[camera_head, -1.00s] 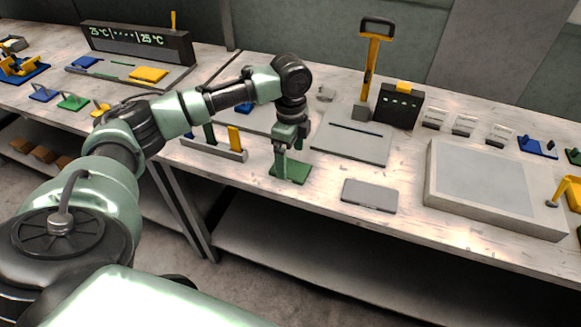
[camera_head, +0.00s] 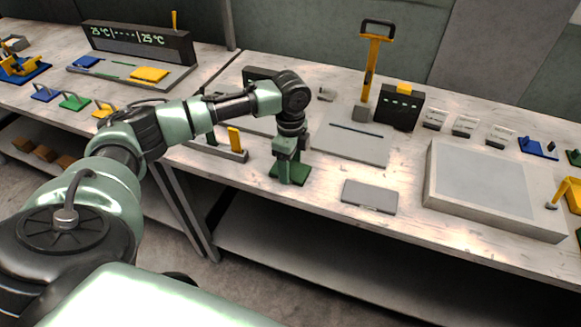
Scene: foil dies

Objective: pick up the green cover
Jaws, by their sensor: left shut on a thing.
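The green cover (camera_head: 301,172) is a small flat green plate on the front part of the wooden bench, partly hidden by my gripper. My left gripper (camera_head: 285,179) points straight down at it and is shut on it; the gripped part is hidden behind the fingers. The cover still appears to lie at bench level. My right gripper is not in view.
A grey flat plate (camera_head: 370,196) lies just right of the cover. A rack with a yellow bar (camera_head: 235,139) stands left of it. A grey slab (camera_head: 350,146) lies behind, and a large grey tray (camera_head: 490,228) sits to the right.

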